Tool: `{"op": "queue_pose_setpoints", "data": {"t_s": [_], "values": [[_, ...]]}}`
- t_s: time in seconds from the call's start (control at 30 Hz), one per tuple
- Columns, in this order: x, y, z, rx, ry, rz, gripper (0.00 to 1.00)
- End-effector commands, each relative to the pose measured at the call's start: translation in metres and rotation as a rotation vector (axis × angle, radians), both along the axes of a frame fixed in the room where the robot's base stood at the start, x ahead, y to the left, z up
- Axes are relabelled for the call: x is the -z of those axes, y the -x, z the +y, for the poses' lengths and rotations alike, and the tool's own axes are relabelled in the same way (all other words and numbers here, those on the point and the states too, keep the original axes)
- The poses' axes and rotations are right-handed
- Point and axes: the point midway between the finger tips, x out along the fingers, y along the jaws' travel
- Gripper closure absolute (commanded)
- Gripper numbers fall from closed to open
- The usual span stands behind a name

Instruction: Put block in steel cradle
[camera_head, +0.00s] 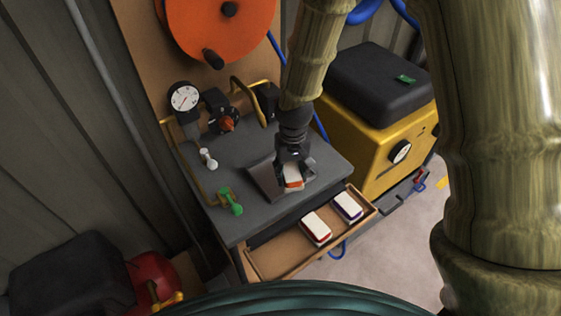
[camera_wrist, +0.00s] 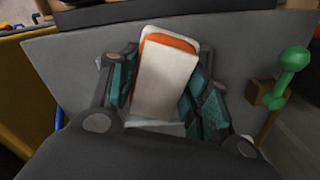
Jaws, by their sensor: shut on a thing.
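The block (camera_head: 292,184) is white with an orange layer. It also shows in the wrist view (camera_wrist: 165,80), standing tilted between the two finger pads. My gripper (camera_head: 294,171) points down over the grey bench and is shut on the block. The steel cradle (camera_head: 264,182) looks like a grey tilted plate on the bench, just left of the block in the head view. My fingers hide part of it. A pale strip shows below the block in the wrist view. I cannot tell whether the block touches the cradle.
An open drawer (camera_head: 270,262) below the bench front holds a red-edged white block (camera_head: 316,228) and a blue-edged white block (camera_head: 347,205). A green valve handle (camera_head: 231,203), a pale tap (camera_head: 208,159) and a gauge (camera_head: 184,98) stand left. A yellow machine (camera_head: 365,140) stands right.

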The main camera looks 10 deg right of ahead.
Motion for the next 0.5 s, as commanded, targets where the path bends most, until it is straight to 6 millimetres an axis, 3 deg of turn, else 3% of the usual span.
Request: {"op": "queue_pose_setpoints", "data": {"t_s": [0.23,0.5], "values": [[0.002,-0.047,0.012,-0.001,-0.001,-0.001,0.77],[0.006,-0.065,0.016,-0.001,0.0,0.0,0.77]]}}
